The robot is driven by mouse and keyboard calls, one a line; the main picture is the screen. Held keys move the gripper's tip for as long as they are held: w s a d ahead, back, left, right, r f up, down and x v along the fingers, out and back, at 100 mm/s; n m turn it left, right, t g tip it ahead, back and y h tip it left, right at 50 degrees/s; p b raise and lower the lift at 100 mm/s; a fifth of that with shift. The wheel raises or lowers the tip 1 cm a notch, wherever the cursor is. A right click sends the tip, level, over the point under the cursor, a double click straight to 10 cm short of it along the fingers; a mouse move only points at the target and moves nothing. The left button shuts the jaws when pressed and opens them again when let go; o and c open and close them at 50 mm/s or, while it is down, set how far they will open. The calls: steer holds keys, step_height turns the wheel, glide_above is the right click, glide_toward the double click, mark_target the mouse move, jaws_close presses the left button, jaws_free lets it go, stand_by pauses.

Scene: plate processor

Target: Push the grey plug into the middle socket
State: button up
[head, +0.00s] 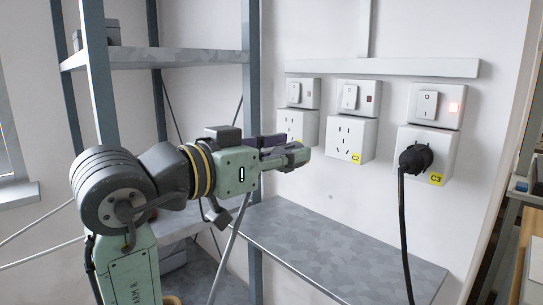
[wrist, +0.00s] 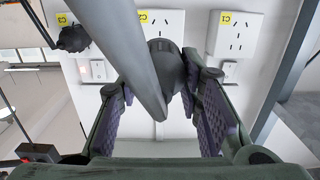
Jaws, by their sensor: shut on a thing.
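My gripper (head: 280,157) is shut on the grey plug (wrist: 168,62), which sits between the purple finger pads in the wrist view. A thick grey cable (wrist: 125,50) crosses in front of the plug there and hides part of it. The middle socket, labelled C2 (head: 350,138), is empty in the head view. It also shows in the wrist view (wrist: 168,22), partly hidden behind the plug. In the head view the gripper tip is left of C2 and overlaps the lower part of C1. The exact gap to the wall is unclear.
The left socket C1 (head: 291,123) looks empty but is partly covered. The right socket C3 (head: 440,150) holds a black plug (head: 416,158) with a hanging black cord; its switch glows red. A grey shelf (head: 340,250) lies below the sockets. A blue-grey rack post (head: 250,80) stands near my arm.

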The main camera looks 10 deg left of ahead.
mark_target(344, 136)
steer(key=shift+r+x, duration=0.2)
steer(key=shift+x, duration=2.9)
steer(key=shift+r+x, duration=0.15)
steer(key=shift+x, duration=2.9)
steer(key=shift+w+d+p, duration=0.35)
steer(key=shift+w+p, duration=0.05)
steer(key=shift+w, duration=0.05)
steer(key=o, duration=1.1)
steer(key=shift+o, duration=0.2)
steer(key=shift+s+a, duration=0.1)
